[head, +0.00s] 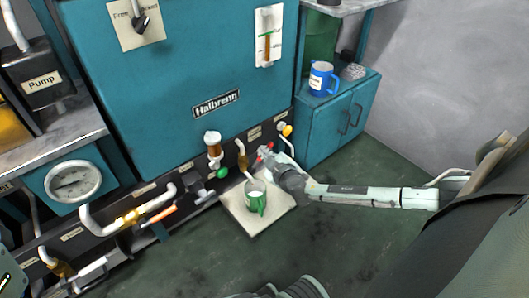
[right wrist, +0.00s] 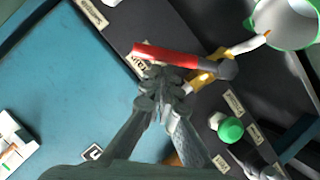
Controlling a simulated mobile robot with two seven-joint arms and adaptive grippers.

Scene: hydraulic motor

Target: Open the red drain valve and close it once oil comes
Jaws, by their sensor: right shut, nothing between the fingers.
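The red drain valve lever (right wrist: 165,56) lies across the brass valve body (right wrist: 203,77) in the right wrist view. In the head view only a small red part (head: 270,146) shows beside my gripper. My right gripper (head: 264,153) is shut and empty, its fingertips (right wrist: 160,76) close to the lever; I cannot tell if they touch it. A pale spout (right wrist: 248,45) runs from the valve towards the green and white mug (head: 256,197). A small orange spot shows at the spout's end; I cannot tell if it is oil. My left gripper is not in view.
The mug stands on a pale mat (head: 243,224) on the floor. A green knob (head: 222,172) and a sight glass (head: 213,144) are left of the valve, and a yellow knob (head: 287,129) is right. A blue mug (head: 321,78) stands on the teal cabinet.

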